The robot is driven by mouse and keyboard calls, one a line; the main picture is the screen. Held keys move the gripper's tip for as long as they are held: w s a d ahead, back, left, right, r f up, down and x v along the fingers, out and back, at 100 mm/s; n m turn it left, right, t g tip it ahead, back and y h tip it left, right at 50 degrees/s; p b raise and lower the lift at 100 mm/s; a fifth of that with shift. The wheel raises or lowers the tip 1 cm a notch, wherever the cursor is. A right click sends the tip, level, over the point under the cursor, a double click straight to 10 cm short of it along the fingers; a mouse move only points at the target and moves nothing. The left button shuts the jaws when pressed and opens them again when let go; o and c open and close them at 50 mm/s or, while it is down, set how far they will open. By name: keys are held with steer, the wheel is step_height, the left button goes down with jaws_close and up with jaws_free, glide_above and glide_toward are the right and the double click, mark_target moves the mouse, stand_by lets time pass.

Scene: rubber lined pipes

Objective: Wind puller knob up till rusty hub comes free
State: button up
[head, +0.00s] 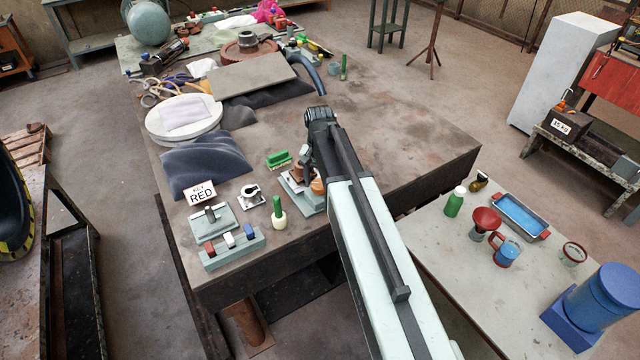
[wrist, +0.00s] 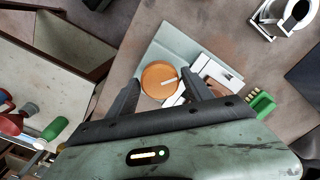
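In the head view the knob (head: 318,187) shows partly behind my arm. My gripper (wrist: 160,84) is above the knob, with one finger on either side of it. The fingers are apart and narrow gaps seem to show; contact is unclear. A rusty brown part (head: 297,173), perhaps the hub, is beside the knob, partly hidden. Whether it is seated or loose cannot be seen.
A block with coloured switches (head: 232,248) is at the front edge. The bench's right side is clear.

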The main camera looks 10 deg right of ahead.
mark_target(319, 183)
steer(key=c, duration=0.9)
steer(key=shift+m, duration=1.7)
steer(key=o, duration=1.4)
steer(key=shift+r, duration=0.1)
step_height(319, 183, up, 8)
steer(key=p, duration=0.8)
steer(key=shift+f, duration=0.2)
steer(key=shift+f, duration=0.1)
